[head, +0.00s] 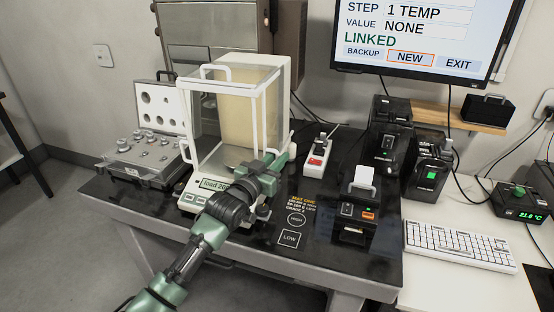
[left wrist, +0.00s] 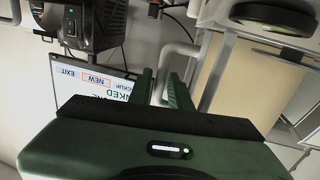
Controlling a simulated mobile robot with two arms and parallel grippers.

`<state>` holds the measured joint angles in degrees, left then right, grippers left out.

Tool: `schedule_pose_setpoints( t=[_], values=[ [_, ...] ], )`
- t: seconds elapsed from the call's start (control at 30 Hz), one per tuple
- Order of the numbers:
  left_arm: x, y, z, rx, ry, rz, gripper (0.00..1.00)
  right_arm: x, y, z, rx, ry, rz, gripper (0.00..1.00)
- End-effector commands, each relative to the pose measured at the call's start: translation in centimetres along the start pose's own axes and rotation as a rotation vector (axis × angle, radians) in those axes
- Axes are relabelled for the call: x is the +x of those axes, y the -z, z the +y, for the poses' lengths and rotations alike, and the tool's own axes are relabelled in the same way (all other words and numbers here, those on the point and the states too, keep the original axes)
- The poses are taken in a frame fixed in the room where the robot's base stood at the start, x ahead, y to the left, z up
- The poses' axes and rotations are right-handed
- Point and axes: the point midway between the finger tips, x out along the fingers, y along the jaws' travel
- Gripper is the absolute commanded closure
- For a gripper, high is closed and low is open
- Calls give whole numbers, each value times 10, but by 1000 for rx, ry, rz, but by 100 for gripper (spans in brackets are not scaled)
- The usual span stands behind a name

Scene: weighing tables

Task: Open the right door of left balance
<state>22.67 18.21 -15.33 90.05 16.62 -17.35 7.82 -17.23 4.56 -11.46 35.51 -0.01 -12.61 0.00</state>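The left balance (head: 228,150) stands on the dark table with a clear glass draft shield in a white frame. Its right side, with the right door (head: 273,112), faces my left gripper (head: 276,160). The door looks closed, but my gripper hides its lower part. In the left wrist view the two green fingers (left wrist: 161,85) stand close on either side of a pale bent handle (left wrist: 180,49) next to the door frame. Whether they press on it cannot be seen. My right gripper is in neither view.
An open weight case (head: 142,150) stands left of the balance. A white power strip (head: 318,152) and a small printer (head: 356,213) stand to its right. A monitor (head: 430,30) hangs behind; a keyboard (head: 459,246) lies on the white table.

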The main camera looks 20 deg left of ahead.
Motion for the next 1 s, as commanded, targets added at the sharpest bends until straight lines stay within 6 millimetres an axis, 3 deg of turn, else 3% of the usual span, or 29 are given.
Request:
schedule_pose_setpoints(
  t=[0.27, 0.7, 1.0],
  values=[
    [-4, 0, 0, 0, 0, 0, 81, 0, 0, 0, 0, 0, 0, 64],
    [-69, -1, 0, 0, 0, -1, 81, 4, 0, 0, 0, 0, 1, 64],
    [-78, 0, 0, 0, 0, -1, 81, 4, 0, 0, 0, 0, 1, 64]
  ],
)
